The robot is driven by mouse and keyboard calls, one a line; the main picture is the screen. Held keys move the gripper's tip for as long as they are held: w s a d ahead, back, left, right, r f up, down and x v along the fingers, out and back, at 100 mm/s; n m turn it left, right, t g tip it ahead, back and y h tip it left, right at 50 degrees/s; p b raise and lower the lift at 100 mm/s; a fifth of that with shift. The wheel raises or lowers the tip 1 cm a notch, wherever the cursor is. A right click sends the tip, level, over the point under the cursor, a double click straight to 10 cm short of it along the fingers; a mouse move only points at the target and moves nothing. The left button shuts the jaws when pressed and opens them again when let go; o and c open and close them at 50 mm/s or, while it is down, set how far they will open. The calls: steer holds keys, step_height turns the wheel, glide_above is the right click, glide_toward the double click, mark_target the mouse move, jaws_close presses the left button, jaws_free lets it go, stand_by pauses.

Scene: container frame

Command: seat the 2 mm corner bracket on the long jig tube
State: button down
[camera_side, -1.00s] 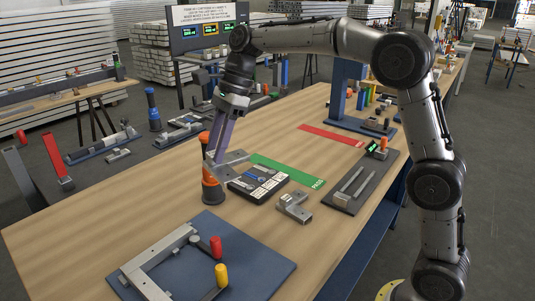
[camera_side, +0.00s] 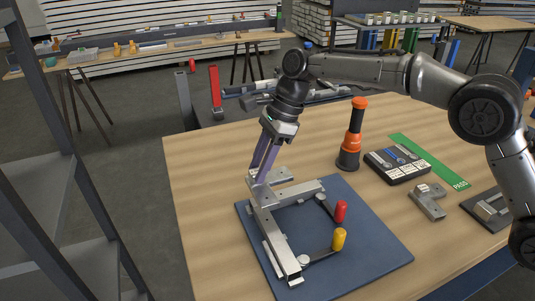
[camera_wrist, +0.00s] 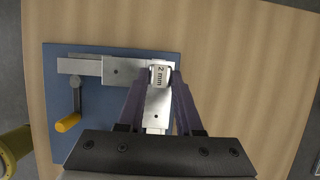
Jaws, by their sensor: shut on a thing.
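My gripper (camera_side: 257,178) is shut on the 2 mm corner bracket (camera_side: 279,176), a grey L-shaped metal piece. In the wrist view its block, marked "2 mm" (camera_wrist: 160,75), sits between my fingertips. The jig is a blue plate (camera_side: 365,235) carrying two silver tubes that form an L. The longer-looking tube (camera_side: 280,245) runs toward the near edge; the other tube (camera_side: 305,189) runs right. The bracket is at the corner of the L, over the tubes. I cannot tell whether it touches them. The fingers and bracket hide part of the corner.
Red (camera_side: 341,210) and yellow (camera_side: 339,239) clamp handles stand inside the L. An orange-and-black post (camera_side: 352,135) stands behind the jig. A second grey bracket (camera_side: 428,201) and a black labelled tray (camera_side: 398,165) lie to the right. A grey shelf rack (camera_side: 45,200) is at the left.

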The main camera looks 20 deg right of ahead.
steer(key=shift+f, duration=2.3)
steer(key=shift+f, duration=1)
jaws_free()
stand_by(0.4)
steer(key=shift+r, duration=3.5)
